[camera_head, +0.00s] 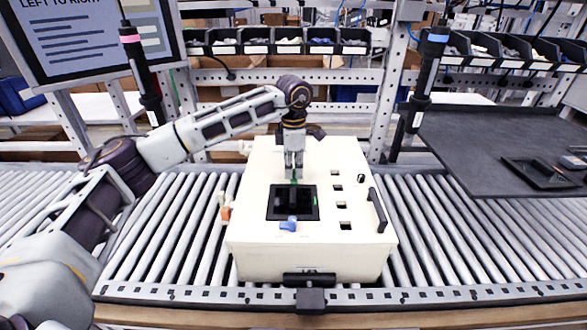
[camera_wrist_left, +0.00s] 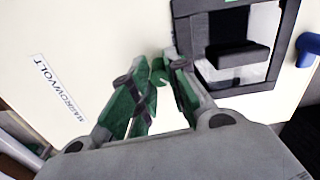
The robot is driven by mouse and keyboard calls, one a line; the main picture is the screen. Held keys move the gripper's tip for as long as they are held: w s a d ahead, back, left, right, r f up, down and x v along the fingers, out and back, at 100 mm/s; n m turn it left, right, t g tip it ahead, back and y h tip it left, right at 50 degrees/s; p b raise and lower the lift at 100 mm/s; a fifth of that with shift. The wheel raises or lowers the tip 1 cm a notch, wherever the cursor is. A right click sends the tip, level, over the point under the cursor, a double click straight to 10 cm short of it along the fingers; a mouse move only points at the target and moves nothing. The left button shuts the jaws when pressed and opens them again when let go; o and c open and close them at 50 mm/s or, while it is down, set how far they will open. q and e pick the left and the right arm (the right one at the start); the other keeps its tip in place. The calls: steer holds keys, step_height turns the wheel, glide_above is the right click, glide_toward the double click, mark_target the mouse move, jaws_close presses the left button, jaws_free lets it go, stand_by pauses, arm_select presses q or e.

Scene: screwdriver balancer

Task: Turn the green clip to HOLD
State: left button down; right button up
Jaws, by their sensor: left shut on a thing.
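The cream-white box (camera_head: 262,250) sits on the roller conveyor, with a black-framed opening (camera_head: 270,205) in its top. My left gripper (camera_head: 294,178) reaches down at the far edge of this opening. In the left wrist view my left gripper (camera_wrist_left: 152,84) has green-padded fingers close together, shut on the small green clip (camera_wrist_left: 158,70), which they largely cover. A blue clip (camera_head: 289,224) is at the opening's near edge; it also shows in the left wrist view (camera_wrist_left: 308,48). No HOLD mark is readable. My right gripper is out of view.
Two hanging screwdrivers, pink-banded (camera_head: 142,75) and blue-banded (camera_head: 428,75), flank the box. A dark tray table (camera_head: 490,135) stands right. A black handle (camera_head: 377,210) and small square holes are on the box's right side. An orange-and-white fitting (camera_head: 226,210) is on its left. Rollers beside it are clear.

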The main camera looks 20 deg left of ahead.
arm_select(q)
steer(key=shift+r+m, duration=0.1)
steer(key=shift+m, duration=0.5)
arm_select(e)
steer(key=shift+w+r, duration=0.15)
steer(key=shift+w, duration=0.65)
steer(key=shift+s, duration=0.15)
arm_select(q)
steer(key=c, duration=1.3)
jaws_free()
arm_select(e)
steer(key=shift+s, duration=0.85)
arm_select(q)
steer(key=shift+r, duration=0.85)
step_height(320, 180, up, 10)
steer(key=shift+r, duration=0.1)
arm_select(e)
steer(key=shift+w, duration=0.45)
